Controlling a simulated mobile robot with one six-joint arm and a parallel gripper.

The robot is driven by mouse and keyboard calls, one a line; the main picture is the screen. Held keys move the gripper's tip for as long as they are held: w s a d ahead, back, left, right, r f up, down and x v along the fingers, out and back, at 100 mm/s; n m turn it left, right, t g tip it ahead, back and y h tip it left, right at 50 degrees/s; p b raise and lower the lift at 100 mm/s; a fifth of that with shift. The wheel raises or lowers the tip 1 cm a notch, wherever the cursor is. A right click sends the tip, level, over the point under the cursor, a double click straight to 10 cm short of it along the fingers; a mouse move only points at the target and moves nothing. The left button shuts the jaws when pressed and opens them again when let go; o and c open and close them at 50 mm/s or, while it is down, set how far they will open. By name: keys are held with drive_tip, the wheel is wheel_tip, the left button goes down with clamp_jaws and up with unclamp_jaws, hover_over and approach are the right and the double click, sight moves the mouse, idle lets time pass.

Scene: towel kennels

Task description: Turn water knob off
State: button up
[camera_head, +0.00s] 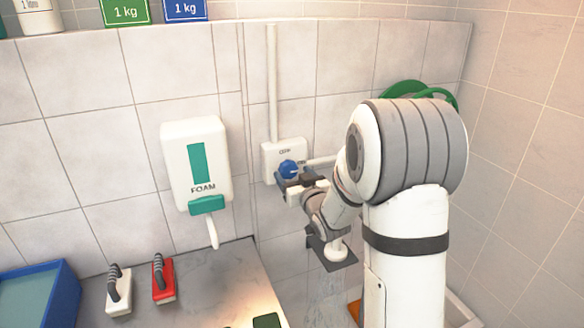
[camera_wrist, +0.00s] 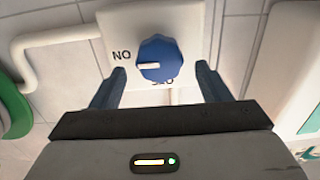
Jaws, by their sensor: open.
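The blue round water knob (camera_head: 289,169) sits on a white wall box (camera_head: 271,157) with a label above it. In the wrist view the knob (camera_wrist: 160,59) has a white pointer mark aimed left at the letters "NO", probably an upside-down "ON". A second label below the knob is partly covered by it. My gripper (camera_head: 294,180) is at the knob, and in the wrist view my gripper (camera_wrist: 161,72) is open, with one dark blue finger on each side of the knob. Gaps show between fingers and knob.
A white foam dispenser (camera_head: 197,165) hangs left of the box. A white pipe (camera_head: 272,85) rises from the box, and a green hose (camera_head: 405,90) hangs behind my arm. White and red (camera_head: 163,279) brushes lie on the counter. Faint water-like streaks (camera_head: 326,288) show below my arm.

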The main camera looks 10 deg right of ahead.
sight(288, 169)
drive_tip(key=shift+w+a+p, duration=0.15)
drive_tip(key=shift+w, duration=0.55)
drive_tip(key=shift+w+a+p, duration=0.1)
drive_tip(key=shift+w+p, duration=0.05)
drive_tip(key=shift+w, duration=0.5)
drive_tip(key=shift+c, duration=0.4)
drive_tip(key=c, duration=0.9)
